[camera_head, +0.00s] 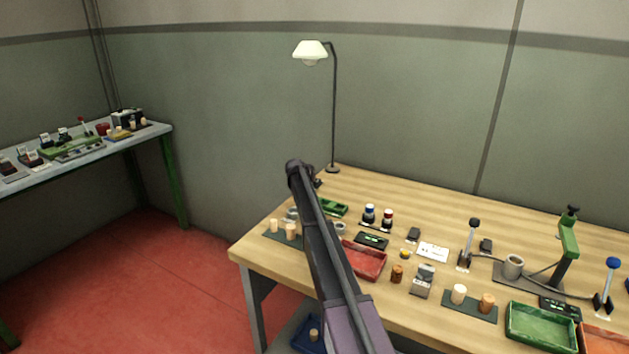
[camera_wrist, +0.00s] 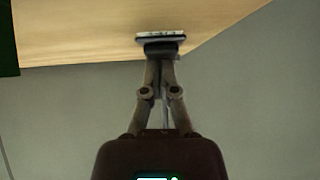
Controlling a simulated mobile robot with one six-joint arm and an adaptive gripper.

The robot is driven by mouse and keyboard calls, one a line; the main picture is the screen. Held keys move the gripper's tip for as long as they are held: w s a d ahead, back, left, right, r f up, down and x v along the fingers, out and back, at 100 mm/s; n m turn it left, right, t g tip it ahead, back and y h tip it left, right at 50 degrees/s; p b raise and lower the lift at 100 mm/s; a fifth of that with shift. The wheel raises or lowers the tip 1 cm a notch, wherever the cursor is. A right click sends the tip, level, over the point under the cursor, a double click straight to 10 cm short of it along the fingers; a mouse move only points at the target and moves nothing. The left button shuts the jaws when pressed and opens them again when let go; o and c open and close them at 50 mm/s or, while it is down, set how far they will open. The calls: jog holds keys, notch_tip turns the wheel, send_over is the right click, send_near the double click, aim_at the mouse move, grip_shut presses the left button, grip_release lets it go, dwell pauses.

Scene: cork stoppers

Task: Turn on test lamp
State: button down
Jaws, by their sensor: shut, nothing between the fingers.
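A lamp with a pale shade (camera_head: 311,50) on a thin dark stand (camera_head: 334,110) stands at the back left corner of the wooden table. I cannot tell whether it is lit, or whether it is the test lamp. My gripper (camera_wrist: 162,50) is shut and empty in the wrist view, with the table's wooden surface beyond its tips. A flat dark and light piece (camera_wrist: 160,36) shows at the tips; I cannot tell whether it is part of the fingers or a separate thing. In the head view my arm hides the gripper's tips.
The wooden table (camera_head: 395,205) also holds a black-knobbed lever (camera_head: 473,230), a blue-knobbed lever (camera_head: 612,270), a red tray (camera_head: 365,262), a green tray (camera_head: 541,327) and several stoppers. A second bench (camera_head: 152,131) stands at the left. Red floor (camera_head: 180,275) lies clear between them.

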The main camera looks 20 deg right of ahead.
jog(key=shift+r, duration=0.1)
dwell(0.4)
jog(key=shift+r+p, duration=0.15)
jog(key=shift+p, duration=0.25)
jog(key=r+p, duration=0.4)
jog(key=shift+s+a, duration=0.25)
jog(key=shift+a, duration=0.05)
jog(key=f+p+v, duration=0.1)
jog(key=p+v, duration=0.4)
jog(key=v, duration=0.4)
jog(key=shift+s+a, duration=0.5)
jog(key=shift+r, duration=0.15)
